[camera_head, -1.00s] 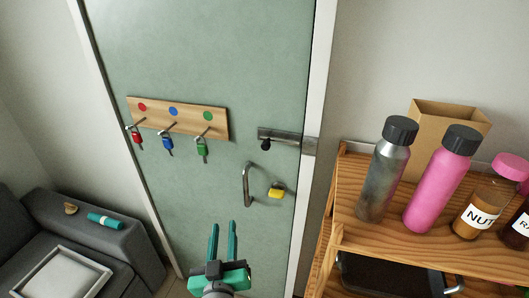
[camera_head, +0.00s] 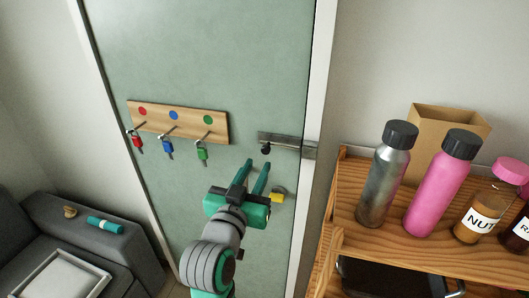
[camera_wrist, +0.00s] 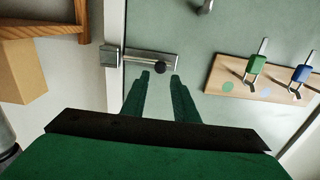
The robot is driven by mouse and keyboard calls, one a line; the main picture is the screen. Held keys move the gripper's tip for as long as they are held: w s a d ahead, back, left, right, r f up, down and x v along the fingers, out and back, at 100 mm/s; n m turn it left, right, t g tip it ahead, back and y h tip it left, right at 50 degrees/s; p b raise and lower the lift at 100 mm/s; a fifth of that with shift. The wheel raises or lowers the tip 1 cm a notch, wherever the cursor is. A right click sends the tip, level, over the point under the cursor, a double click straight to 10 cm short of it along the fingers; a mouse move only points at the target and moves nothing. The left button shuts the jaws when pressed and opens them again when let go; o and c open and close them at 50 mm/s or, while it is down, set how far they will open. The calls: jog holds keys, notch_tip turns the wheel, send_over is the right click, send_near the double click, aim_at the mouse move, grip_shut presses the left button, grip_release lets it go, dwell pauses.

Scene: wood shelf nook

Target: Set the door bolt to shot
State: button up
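The door bolt (camera_head: 284,140) is a metal bar on a plate near the right edge of the green door (camera_head: 205,60). Its black knob (camera_head: 266,149) is at the left end of the plate, and a metal keeper (camera_head: 309,149) is on the frame. In the wrist view the bolt (camera_wrist: 140,58) and its dark knob (camera_wrist: 160,67) lie just ahead of the fingertips. My gripper (camera_head: 257,162) is open and empty, its two green fingers pointing up at the knob from just below. The wrist view shows the fingers (camera_wrist: 160,74) apart, with the knob beyond the gap. Contact is not visible.
A wooden shelf (camera_head: 400,237) with bottles stands close on the right.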

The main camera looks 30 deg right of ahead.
aim_at(265, 151)
jog(key=x, duration=0.8)
